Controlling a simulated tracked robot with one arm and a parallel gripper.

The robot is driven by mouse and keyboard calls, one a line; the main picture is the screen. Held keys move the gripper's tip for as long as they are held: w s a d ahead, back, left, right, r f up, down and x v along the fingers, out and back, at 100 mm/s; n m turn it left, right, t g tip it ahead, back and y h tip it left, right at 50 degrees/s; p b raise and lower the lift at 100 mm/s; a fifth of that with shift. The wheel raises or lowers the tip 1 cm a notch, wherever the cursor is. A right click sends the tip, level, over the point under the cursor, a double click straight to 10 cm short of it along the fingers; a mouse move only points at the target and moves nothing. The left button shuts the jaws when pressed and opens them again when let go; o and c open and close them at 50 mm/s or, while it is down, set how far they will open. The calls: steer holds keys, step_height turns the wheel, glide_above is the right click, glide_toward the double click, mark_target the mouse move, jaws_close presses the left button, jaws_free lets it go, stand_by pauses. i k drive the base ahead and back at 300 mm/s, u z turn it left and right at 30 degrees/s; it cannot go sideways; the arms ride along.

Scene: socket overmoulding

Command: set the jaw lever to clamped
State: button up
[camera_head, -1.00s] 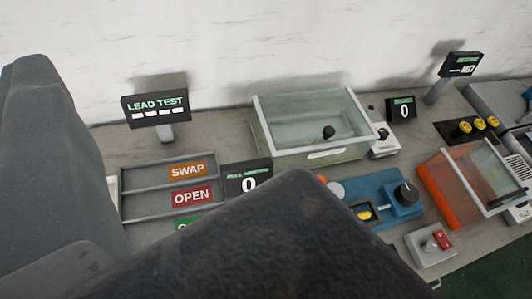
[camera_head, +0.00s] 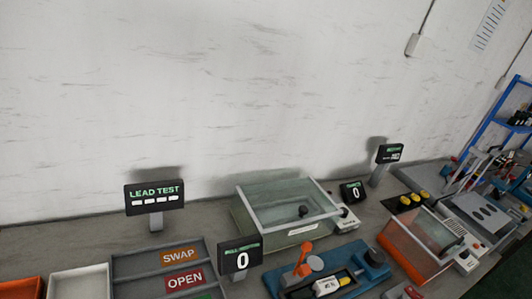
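A blue fixture (camera_head: 350,252) stands on the bench at the lower middle. An orange lever (camera_head: 303,258) rises from its left part, standing up and leaning a little. I take this to be the jaw lever; no clamped marking can be read. A grey round disc (camera_head: 315,263) is beside the lever. A white and yellow part (camera_head: 328,286) lies in a dark slot at the front of the fixture; whether the jaw grips it cannot be told. My gripper is out of view.
A clear-lidded box (camera_head: 288,210) stands behind the fixture. A small "0" display (camera_head: 240,258) is left of it, beside a tray (camera_head: 160,272) labelled SWAP and OPEN. An orange clear-lidded box (camera_head: 415,245) and a red-switched box (camera_head: 408,291) are to the right.

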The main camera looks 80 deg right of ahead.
mark_target(304, 270)
steer(key=k, duration=1.65)
steer(key=z, duration=1.25)
steer(key=i, duration=1.05)
steer(key=z, duration=0.35)
steer(key=k, duration=0.25)
steer(key=z, duration=0.1)
